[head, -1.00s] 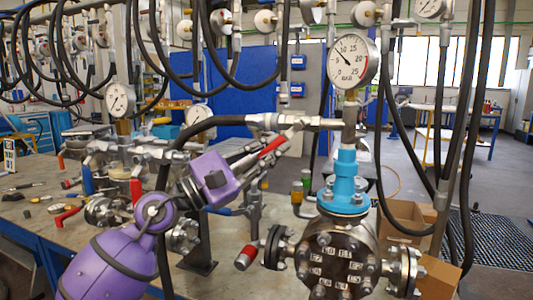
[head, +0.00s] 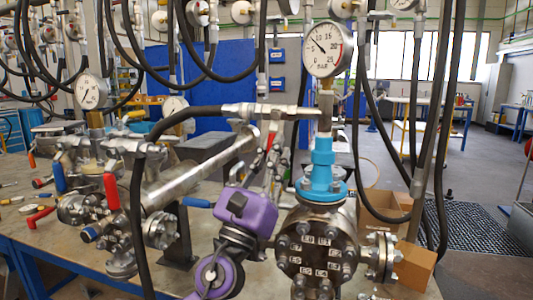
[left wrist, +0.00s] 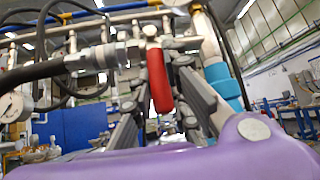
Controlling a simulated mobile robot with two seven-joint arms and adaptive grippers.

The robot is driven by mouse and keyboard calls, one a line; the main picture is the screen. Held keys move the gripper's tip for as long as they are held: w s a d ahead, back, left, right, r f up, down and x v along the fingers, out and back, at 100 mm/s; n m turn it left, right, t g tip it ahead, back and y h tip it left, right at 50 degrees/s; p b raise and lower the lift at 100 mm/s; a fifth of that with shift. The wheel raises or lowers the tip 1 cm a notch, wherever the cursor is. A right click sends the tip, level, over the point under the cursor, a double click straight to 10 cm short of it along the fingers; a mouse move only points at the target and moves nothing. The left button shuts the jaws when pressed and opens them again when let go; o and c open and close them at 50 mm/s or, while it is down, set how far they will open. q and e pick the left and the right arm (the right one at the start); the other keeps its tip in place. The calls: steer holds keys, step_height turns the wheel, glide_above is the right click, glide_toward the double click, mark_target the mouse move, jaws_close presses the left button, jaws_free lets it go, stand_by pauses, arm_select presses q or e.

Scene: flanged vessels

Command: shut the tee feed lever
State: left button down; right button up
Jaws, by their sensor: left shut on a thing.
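The tee (head: 285,112) sits above the blue neck (head: 322,172) of the flanged vessel (head: 316,245), with a pressure gauge on top and a black hose (head: 190,122) joining at its left. Its red lever (head: 270,140) hangs steeply down, turned away from the pipe line. My left gripper (head: 268,172) reaches up from below and is shut on the red lever. In the left wrist view the red lever (left wrist: 159,82) stands between the grey fingers (left wrist: 160,110). The fingertips are small and partly hidden in the head view. My right gripper is not in view.
The pressure gauge (head: 327,49) stands close above the tee. A second metal assembly with red and blue levers (head: 113,190) is at the left on the bench. Hanging hoses (head: 425,150) run close on the right. Cardboard boxes (head: 385,205) stand behind the vessel.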

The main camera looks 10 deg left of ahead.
arm_select(q)
steer(key=shift+d+r+n+t+y, duration=0.15)
steer(key=shift+n+t+y, duration=0.25)
steer(key=shift+n+y, duration=0.55)
steer(key=c, duration=1.7)
jaws_free()
steer(key=shift+o, duration=0.2)
steer(key=shift+s+f, duration=0.35)
steer(key=shift+f, duration=0.25)
steer(key=v, duration=1)
steer(key=shift+s, duration=0.4)
steer(key=shift+f, duration=0.1)
